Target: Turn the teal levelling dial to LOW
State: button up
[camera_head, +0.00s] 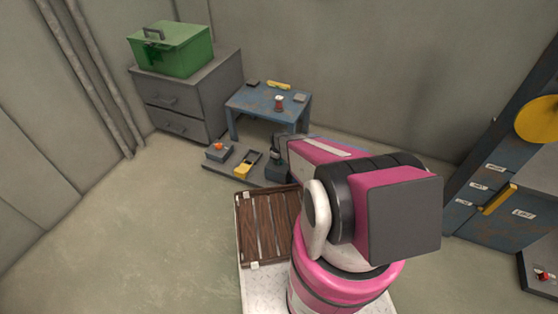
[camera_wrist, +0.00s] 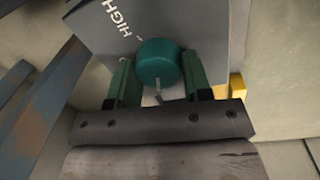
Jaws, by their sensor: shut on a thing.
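The teal levelling dial (camera_wrist: 158,62) is a round knob on a grey panel face (camera_wrist: 95,25) in the wrist view. The white word HIGH stands on the panel above and left of the dial. A pale mark shows at the dial's lower edge. No LOW label is visible. My gripper (camera_wrist: 158,72) has one green finger on each side of the dial and is shut on it. In the head view my gripper (camera_head: 277,150) is small, at a dark box on a low platform, and the dial cannot be made out there.
A blue table (camera_head: 245,98) with small items stands behind the low platform (camera_head: 222,172), which also bears a yellow-and-black item (camera_head: 246,166) and a grey box with an orange top (camera_head: 217,150). A drawer cabinet (camera_head: 190,95) holds a green box (camera_head: 172,48). Floor at left is clear.

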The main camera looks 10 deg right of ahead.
dwell(0.4)
jog(key=o, duration=0.9)
jog(key=r, duration=1.1)
jog(key=shift+s+a, duration=0.25)
jog(key=shift+f, duration=0.1)
jog(key=s+r+m, duration=0.3)
jog(key=s+r, duration=0.4)
jog(key=r, duration=0.2)
jog(key=s+r+m, duration=0.3)
jog(key=s+r, duration=0.4)
jog(key=r, duration=0.3)
jog(key=s+d+r+m, duration=0.1)
jog(key=s+r+m, duration=0.2)
jog(key=s+r, duration=0.5)
jog(key=shift+r+g+y, duration=0.3)
jog(key=shift+r, duration=0.55)
